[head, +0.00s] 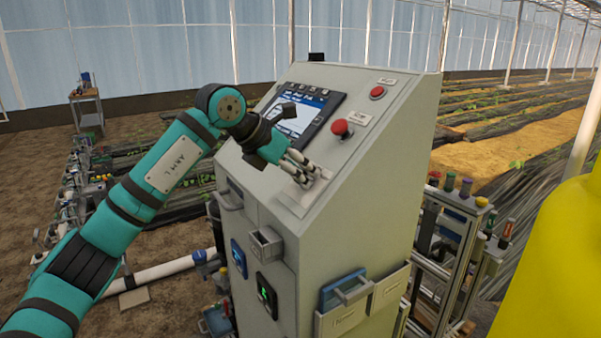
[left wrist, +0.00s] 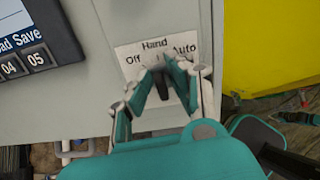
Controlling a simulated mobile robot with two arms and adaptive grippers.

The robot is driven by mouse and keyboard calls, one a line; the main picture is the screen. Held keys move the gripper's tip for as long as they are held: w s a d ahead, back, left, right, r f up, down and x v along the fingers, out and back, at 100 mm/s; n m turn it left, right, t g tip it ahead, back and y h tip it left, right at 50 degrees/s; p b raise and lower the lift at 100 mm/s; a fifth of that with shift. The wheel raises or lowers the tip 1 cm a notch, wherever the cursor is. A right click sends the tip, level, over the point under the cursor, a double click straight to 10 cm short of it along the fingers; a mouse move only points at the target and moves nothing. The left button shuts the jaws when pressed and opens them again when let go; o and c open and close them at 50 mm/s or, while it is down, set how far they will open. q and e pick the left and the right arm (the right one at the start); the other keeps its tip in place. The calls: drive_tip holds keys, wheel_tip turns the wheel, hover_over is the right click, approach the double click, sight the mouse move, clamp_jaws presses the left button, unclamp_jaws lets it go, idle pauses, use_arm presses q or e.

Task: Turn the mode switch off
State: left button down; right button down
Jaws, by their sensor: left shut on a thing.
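The mode switch (left wrist: 162,90) is a small dark knob on a pale plate (left wrist: 128,52) marked Hand, Off and Auto in the left wrist view. My left gripper (left wrist: 164,78) is shut on the knob, with a finger on each side. The fingers hide part of the knob, so I cannot tell which mark it points to. In the head view my left gripper (head: 310,173) reaches the sloped face of the grey cabinet (head: 370,150), over the plate (head: 297,195). The knob is hidden there by the fingers. My right gripper is not in view.
A touch screen (head: 302,108) lies up the sloped face from the gripper. A red button (head: 340,128) and a second red button (head: 377,92) sit to its right. A yellow body (head: 555,260) stands at right.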

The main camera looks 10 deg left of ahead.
use_arm(q)
drive_tip(key=n, duration=0.6)
drive_tip(key=shift+w+a+b, duration=0.15)
drive_tip(key=shift+a+b, duration=0.05)
drive_tip(key=shift+b, duration=0.2)
drive_tip(key=shift+n, duration=1)
drive_tip(key=shift+y, duration=0.3)
drive_tip(key=c, duration=1.4)
unclamp_jaws()
drive_tip(key=shift+a+r, duration=0.1)
drive_tip(key=shift+a, duration=0.05)
drive_tip(key=v, duration=1.1)
drive_tip(key=shift+s+a+r, duration=0.2)
drive_tip(key=shift+s, duration=0.15)
